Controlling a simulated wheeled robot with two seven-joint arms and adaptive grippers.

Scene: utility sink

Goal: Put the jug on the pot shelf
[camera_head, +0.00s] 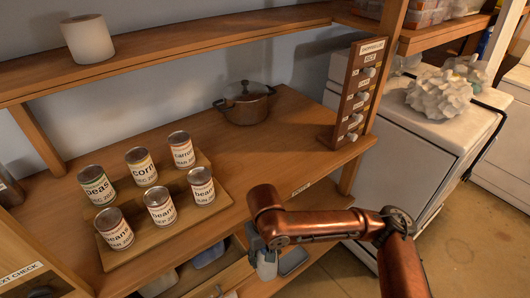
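The shelf with a lidded brown pot (245,103) on it is a wooden board (310,120) in the middle of the view, with a small label on its front edge. I cannot clearly make out a jug. A dark metallic vessel (8,188) is cut off at the left edge, and I cannot tell what it is. My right arm comes in from the lower right, and its copper links bend down in front of the shelf edge. My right gripper (264,260) points down below that edge, small and partly hidden, so its fingers are unclear. My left gripper is out of view.
Several labelled cans stand on a stepped wooden rack (150,238) at the left of the shelf. A paper roll (88,39) stands on the upper shelf. A shopping-list board (358,95) stands at the shelf's right end. The board is bare around the pot.

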